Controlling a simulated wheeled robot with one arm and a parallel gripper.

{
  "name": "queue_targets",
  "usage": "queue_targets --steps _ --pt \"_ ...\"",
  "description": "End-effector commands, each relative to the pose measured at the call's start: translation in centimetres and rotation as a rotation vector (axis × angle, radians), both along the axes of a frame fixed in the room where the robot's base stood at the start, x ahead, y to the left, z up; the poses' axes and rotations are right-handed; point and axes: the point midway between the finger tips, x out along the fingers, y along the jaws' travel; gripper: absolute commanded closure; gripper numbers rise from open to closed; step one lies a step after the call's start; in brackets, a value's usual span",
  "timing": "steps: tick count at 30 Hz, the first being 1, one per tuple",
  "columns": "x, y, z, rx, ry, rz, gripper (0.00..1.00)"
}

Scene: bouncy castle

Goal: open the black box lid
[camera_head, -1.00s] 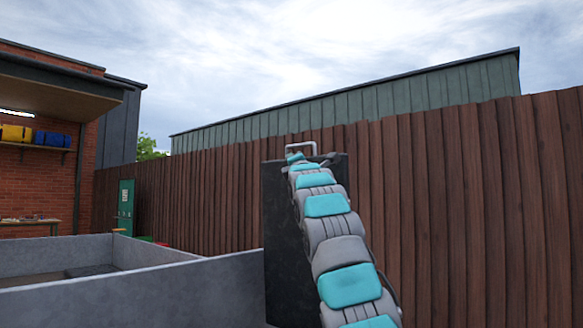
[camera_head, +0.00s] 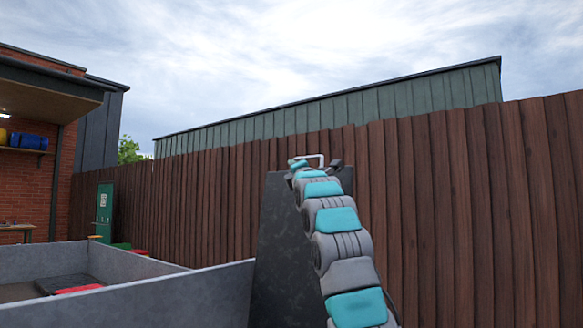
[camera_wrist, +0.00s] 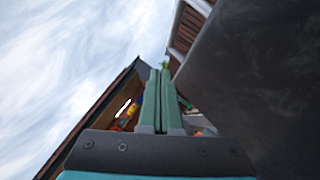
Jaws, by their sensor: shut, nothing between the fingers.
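A dark panel (camera_head: 280,240), which looks like the black box lid, stands steeply raised and leaning beside the grey-walled box in the head view. The dark panel fills the right of that view (camera_wrist: 265,75), beside the fingers with a visible gap at the tips. The fingers are not clearly visible in the head view.
The grey-walled box (camera_head: 150,300) is open at the left, with a dark flat thing and a red item (camera_head: 78,289) inside. A brown wooden fence (camera_head: 450,200) runs behind. A brick building (camera_head: 35,185) and green door (camera_head: 104,210) are at the far left.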

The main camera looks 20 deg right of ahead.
Motion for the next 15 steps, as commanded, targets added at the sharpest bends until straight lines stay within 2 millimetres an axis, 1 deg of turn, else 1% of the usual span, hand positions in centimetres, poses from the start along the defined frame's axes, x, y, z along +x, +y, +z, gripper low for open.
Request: queue_targets --steps 10,15 --pt "-0.1 0.3 0.0 0.000 -0.001 0.000 1.00" --pt "-0.9 1.8 0.2 -0.002 -0.003 0.002 1.00"
